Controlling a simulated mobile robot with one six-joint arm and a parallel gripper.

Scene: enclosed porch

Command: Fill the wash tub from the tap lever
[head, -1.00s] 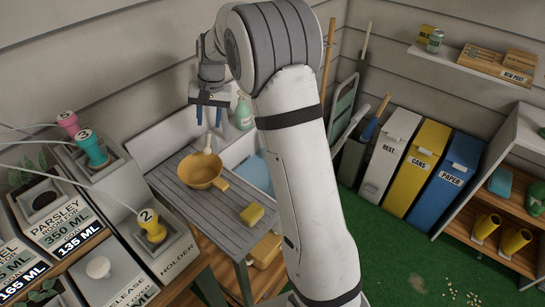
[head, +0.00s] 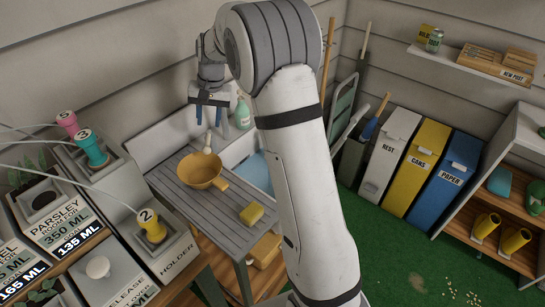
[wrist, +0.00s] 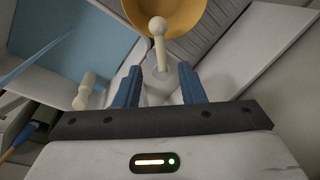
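A white basin with a flat blue area inside, which I take for the wash tub (head: 257,171), stands behind my arm in the head view. The blue area also fills the upper left of the wrist view (wrist: 75,45). A cream lever with a rounded knob, seemingly the tap lever (head: 207,143), is below my gripper (head: 209,117). In the wrist view the lever (wrist: 158,38) lies ahead of and between the two blue fingertips. My gripper (wrist: 160,82) is open and holds nothing. I cannot tell whether a finger touches the lever. No running water is visible.
A yellow pan (head: 203,171) and a yellow sponge (head: 252,214) lie on the grey slatted board (head: 215,206). A green bottle (head: 243,113) stands behind the basin. Labelled planters and a holder (head: 175,252) are at left. Three bins (head: 418,168) stand at right.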

